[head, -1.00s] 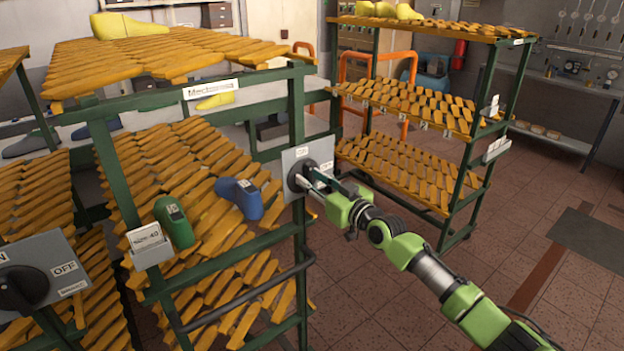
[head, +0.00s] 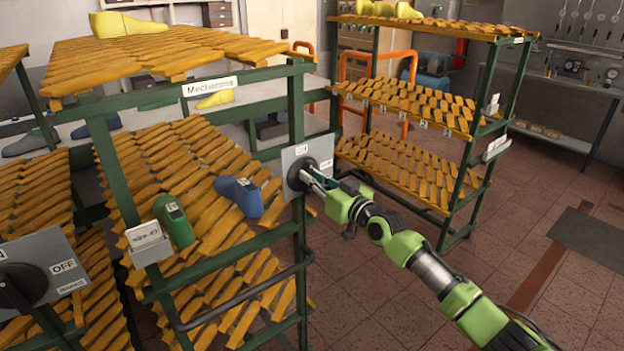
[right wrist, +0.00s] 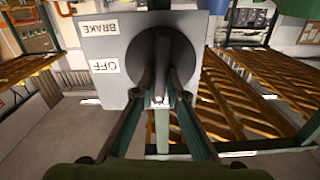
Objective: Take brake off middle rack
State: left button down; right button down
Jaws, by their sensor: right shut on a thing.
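The middle rack (head: 222,247) is a green frame with slanted orange slats. A grey brake panel (head: 293,156) with a round black knob (head: 298,178) is fixed to its right post. In the right wrist view the panel (right wrist: 113,84) carries upside-down labels "BRAKE" and "OFF", and the dark knob (right wrist: 143,62) has a raised grip bar (right wrist: 159,68). My right gripper (head: 310,182) is at the knob, its fingers (right wrist: 160,92) shut on either side of the bar. The bar's far end is partly hidden. My left gripper is not in view.
A green shoe last (head: 177,222) and a blue one (head: 240,196) lie on the middle rack. Another rack (head: 405,175) stands behind at right. A second brake panel (head: 65,246) shows at the left edge. The tiled floor (head: 370,300) at right is open.

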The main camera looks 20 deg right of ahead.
jog(key=shift+w+d+f+m, duration=0.1)
jog(key=shift+d+f+m, duration=0.05)
jog(key=shift+m, duration=2.65)
jog(key=shift+d+f+m, duration=0.1)
jog(key=shift+f+m, duration=0.1)
jog(key=shift+m, duration=2.6)
jog(key=shift+w+d+f+m, duration=0.1)
jog(key=shift+d+f+m, duration=0.05)
jog(key=shift+m, duration=2.65)
jog(key=c, duration=2)
grip_release()
jog(key=shift+s, duration=0.15)
jog(key=v, duration=1.1)
jog(key=shift+s+d, duration=0.15)
jog(key=shift+s, duration=0.25)
